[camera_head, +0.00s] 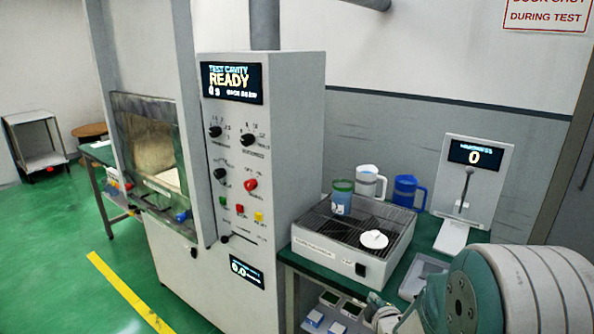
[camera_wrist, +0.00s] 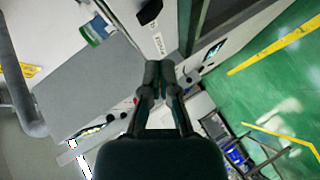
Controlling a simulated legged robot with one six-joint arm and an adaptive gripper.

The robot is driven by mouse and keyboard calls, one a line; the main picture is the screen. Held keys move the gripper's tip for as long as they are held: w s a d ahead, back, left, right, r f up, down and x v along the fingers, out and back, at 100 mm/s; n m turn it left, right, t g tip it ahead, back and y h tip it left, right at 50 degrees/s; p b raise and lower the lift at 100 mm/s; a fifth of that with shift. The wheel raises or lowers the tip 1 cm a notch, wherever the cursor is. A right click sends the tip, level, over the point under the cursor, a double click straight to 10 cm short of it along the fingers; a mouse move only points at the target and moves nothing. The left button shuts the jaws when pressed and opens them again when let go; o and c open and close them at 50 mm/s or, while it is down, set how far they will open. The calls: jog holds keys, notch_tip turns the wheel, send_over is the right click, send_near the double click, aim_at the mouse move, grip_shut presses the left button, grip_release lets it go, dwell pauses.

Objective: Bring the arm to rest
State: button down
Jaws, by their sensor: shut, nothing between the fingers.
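My gripper (camera_wrist: 160,76) shows in the wrist view with its two dark fingertips together and nothing between them. It is in the air, with the grey-white cabinet's panel behind it. In the head view my arm fills the lower right corner, and the gripper's fingertips do not show there. The microwave generator cabinet (camera_head: 287,95) stands in the middle of the head view. Its upper screen (camera_head: 232,83) reads "TEST CAVITY READY". The glass door (camera_head: 150,160) at its left appears closed.
A vented tray unit (camera_head: 340,252) on the green bench holds a green-and-white cup (camera_head: 342,197) and a white lid (camera_head: 374,239). A white jug (camera_head: 368,182) and blue jug (camera_head: 406,191) stand behind. A display stand (camera_head: 484,165) reads 0. Green floor (camera_head: 60,240) is open at left.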

jog(key=s+a+r+m+g, duration=0.1)
jog(key=s+r+m+g, duration=0.3)
jog(key=s, duration=1)
jog(key=s+a+r+m+g, duration=0.2)
jog(key=s+r+m+g, duration=0.2)
jog(key=s+r+m, duration=0.6)
jog(key=s+r, duration=0.1)
jog(key=s, duration=0.3)
jog(key=shift+s+a+h, duration=0.15)
jog(key=shift+s+h, duration=0.15)
jog(key=shift+h, duration=0.1)
